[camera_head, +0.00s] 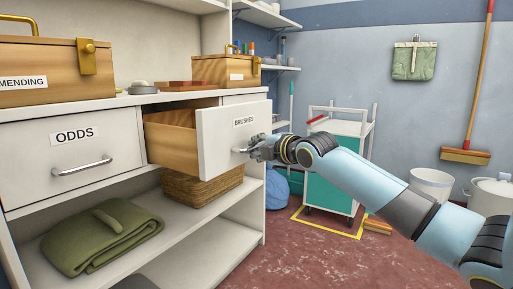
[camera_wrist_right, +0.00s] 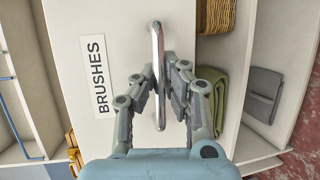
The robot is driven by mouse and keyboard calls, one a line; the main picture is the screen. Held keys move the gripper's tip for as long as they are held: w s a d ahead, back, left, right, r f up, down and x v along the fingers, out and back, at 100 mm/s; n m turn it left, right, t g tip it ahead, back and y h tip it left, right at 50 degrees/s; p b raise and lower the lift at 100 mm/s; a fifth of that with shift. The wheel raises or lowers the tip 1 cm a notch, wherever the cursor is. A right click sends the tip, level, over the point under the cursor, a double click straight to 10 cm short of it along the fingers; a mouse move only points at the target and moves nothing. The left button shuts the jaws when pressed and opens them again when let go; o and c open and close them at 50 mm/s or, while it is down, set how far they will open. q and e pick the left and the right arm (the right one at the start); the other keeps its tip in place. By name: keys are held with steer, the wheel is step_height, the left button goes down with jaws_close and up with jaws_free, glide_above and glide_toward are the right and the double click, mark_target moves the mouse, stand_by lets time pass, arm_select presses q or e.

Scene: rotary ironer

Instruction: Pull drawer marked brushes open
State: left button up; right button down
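The drawer marked BRUSHES (camera_head: 222,140) stands pulled out from the white cabinet in the head view. Its wooden side (camera_head: 172,138) shows, and its white front faces right. The label also shows in the right wrist view on the drawer front (camera_wrist_right: 120,130). Its silver bar handle (camera_wrist_right: 157,40) runs between the fingers of my right gripper (camera_wrist_right: 160,82), which are closed in around it. In the head view my right gripper (camera_head: 256,149) is at the handle, against the drawer front. My left gripper is in neither view.
The ODDS drawer (camera_head: 110,150) is shut at left. A wicker basket (camera_head: 200,186) and a folded green cloth (camera_head: 100,235) lie on shelves below. A trolley (camera_head: 332,180) stands behind my right arm. Red floor (camera_head: 300,265) is clear in front.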

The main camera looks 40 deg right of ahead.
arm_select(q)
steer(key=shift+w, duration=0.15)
arm_select(e)
steer(key=shift+r, duration=0.1)
steer(key=c, duration=1.9)
jaws_free()
steer(key=o, duration=0.5)
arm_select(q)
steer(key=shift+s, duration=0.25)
arm_select(e)
steer(key=shift+s+a+r, duration=0.1)
steer(key=shift+s+r, duration=0.25)
steer(key=shift+s, duration=1.6)
steer(key=shift+s+d+r, duration=0.1)
steer(key=shift+s+r, duration=0.25)
steer(key=shift+s, duration=1.6)
steer(key=shift+s+a+r, duration=0.1)
steer(key=shift+s+r, duration=0.25)
steer(key=shift+s, duration=1.6)
